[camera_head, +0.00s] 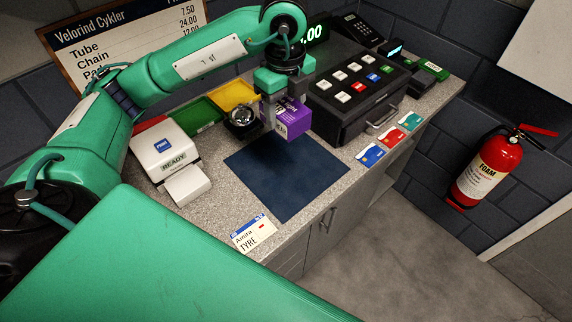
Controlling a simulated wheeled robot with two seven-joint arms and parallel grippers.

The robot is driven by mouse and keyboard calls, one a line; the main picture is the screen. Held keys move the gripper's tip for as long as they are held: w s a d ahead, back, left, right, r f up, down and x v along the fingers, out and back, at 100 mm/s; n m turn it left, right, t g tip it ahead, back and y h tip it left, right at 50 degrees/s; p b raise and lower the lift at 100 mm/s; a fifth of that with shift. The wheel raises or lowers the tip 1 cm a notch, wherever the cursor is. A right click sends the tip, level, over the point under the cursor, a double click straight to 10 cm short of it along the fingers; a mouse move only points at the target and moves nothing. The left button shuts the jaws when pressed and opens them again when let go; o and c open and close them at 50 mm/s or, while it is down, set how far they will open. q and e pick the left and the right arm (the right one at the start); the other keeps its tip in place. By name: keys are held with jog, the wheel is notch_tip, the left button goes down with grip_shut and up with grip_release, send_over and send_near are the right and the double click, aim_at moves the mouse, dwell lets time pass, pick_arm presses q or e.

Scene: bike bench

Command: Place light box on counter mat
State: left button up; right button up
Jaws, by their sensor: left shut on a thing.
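My left gripper (280,106) is shut on a purple box (294,121), which I take to be the light box. The box is over the far edge of the dark blue counter mat (284,182), near the cash register. I cannot tell for sure whether its underside touches the mat or hangs just above it. Part of the box is hidden behind the gripper's fingers. The rest of the mat is bare. My right gripper is not in view.
A black cash register (358,92) stands close right of the box. A dark round object (241,121) sits close left. A white printer (163,150) is at left.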

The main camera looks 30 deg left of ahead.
pick_arm(q)
notch_tip(320, 180, down, 15)
jog(key=shift+p, duration=0.6)
notch_tip(320, 180, down, 5)
jog(key=shift+r+p, duration=0.15)
jog(key=shift+p, duration=0.3)
jog(key=shift+f, duration=0.2)
jog(key=o, duration=1)
jog(key=shift+o, duration=0.2)
jog(key=shift+r, duration=0.15)
